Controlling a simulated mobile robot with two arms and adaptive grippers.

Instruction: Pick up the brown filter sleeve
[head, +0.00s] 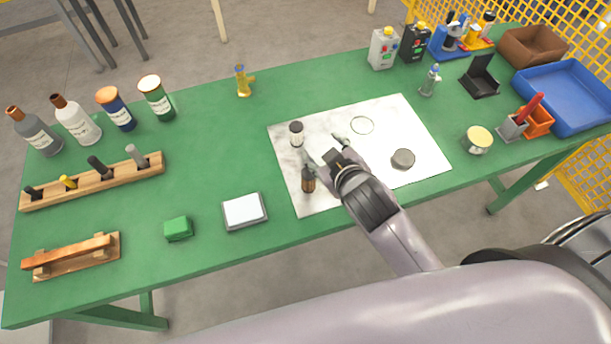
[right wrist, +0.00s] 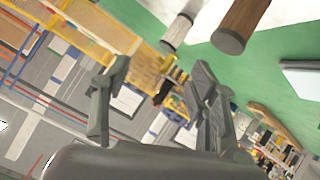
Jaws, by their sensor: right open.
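The brown filter sleeve (head: 308,182) is a small brown cylinder near the front left of the white mat (head: 290,190). In the right wrist view the brown sleeve (right wrist: 242,22) shows at the top right, outside the jaws. My right gripper (head: 324,150) is open above the mat, close to the sleeve's upper right side; one finger appears to overlap its top in the head view. In the right wrist view the spread fingers (right wrist: 160,75) have nothing between them. I cannot tell whether a finger touches the sleeve. My left gripper is not in view.
A white cylinder with a dark top (head: 296,134) stands just behind the sleeve. A dark round puck (head: 403,159) and a thin ring (head: 361,125) lie on the mat. A white-topped tray (head: 244,211) and a green block (head: 178,228) are to the left.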

